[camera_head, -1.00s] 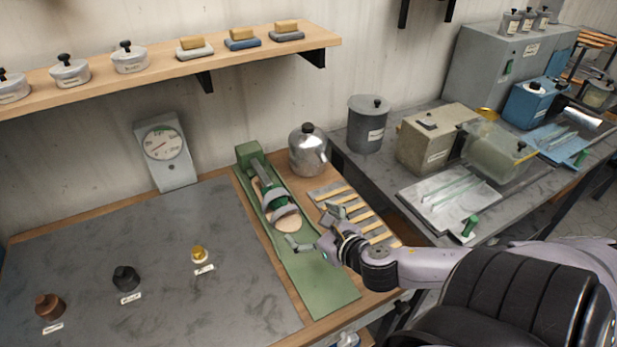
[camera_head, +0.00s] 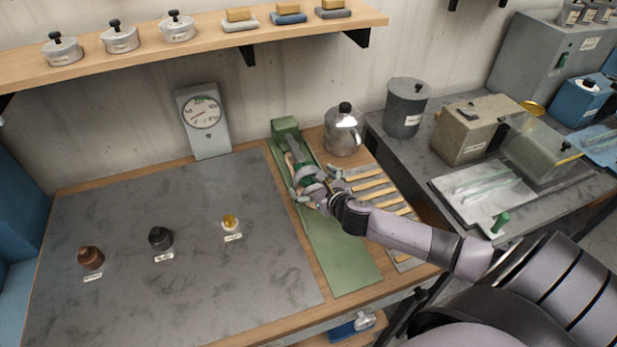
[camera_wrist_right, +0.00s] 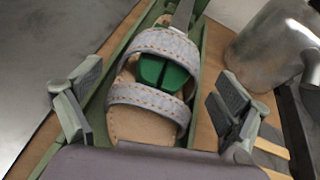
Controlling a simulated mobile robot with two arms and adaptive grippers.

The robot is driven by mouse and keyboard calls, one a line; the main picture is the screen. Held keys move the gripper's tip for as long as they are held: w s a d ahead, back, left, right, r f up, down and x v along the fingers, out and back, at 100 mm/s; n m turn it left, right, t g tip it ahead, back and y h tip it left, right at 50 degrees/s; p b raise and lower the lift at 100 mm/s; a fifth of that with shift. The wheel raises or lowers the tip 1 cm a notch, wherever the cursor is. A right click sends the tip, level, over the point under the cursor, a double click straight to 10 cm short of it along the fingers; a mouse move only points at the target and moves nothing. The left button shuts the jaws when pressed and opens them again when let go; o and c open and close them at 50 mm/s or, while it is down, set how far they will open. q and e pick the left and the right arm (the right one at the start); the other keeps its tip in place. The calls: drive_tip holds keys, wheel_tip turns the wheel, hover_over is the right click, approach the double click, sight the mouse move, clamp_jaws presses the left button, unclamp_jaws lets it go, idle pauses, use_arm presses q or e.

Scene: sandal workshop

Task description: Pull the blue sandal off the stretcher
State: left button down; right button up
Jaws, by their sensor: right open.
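The sandal (camera_wrist_right: 147,109) shows in the wrist view, with blue-grey stitched straps and a tan sole. It sits on the stretcher, with the green foot form (camera_wrist_right: 160,72) showing between its straps. The green stretcher (camera_head: 338,258) lies lengthwise on the right side of the bench. My right gripper (camera_head: 316,186) is open over the stretcher, and in the head view it hides most of the sandal. In the wrist view the fingers of my right gripper (camera_wrist_right: 155,95) stand on both sides of the sandal, apparently apart from it. My left gripper is not in view.
A gauge (camera_head: 203,122) stands at the back.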

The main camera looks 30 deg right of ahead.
drive_tip(key=shift+x, duration=1.4)
drive_tip(key=shift+c, duration=0.5)
drive_tip(key=shift+f, duration=0.1)
drive_tip(key=c, duration=1.4)
